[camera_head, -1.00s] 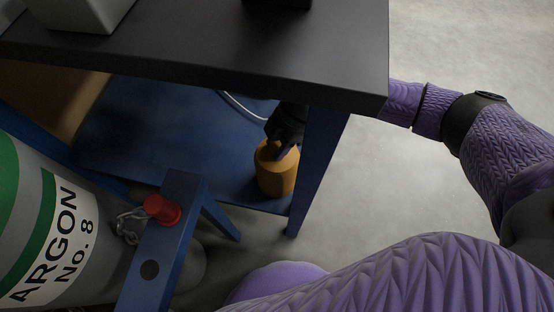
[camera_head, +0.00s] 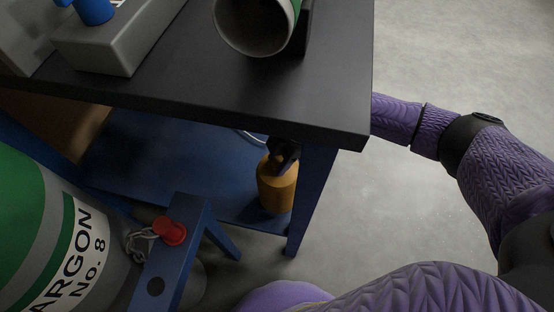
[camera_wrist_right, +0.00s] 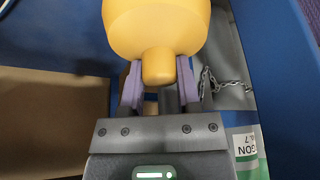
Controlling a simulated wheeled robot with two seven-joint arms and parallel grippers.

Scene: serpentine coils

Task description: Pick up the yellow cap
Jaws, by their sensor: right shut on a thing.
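The yellow cap (camera_head: 275,188) is at the right end of the blue lower shelf, under the black table top, close to the blue table leg. In the right wrist view the cap (camera_wrist_right: 157,25) fills the top middle, its narrow knob between the two purple fingers. My right gripper (camera_head: 284,150) is dark and partly hidden by the table edge in the head view. In the wrist view the right gripper (camera_wrist_right: 159,78) is shut on the cap's knob. I cannot tell whether the cap touches the shelf. My left gripper is not in view.
The black table top (camera_head: 200,95) overhangs the shelf (camera_head: 140,150), with a table leg (camera_head: 312,195) right of the cap. Grey floor (camera_head: 440,60) is clear at right.

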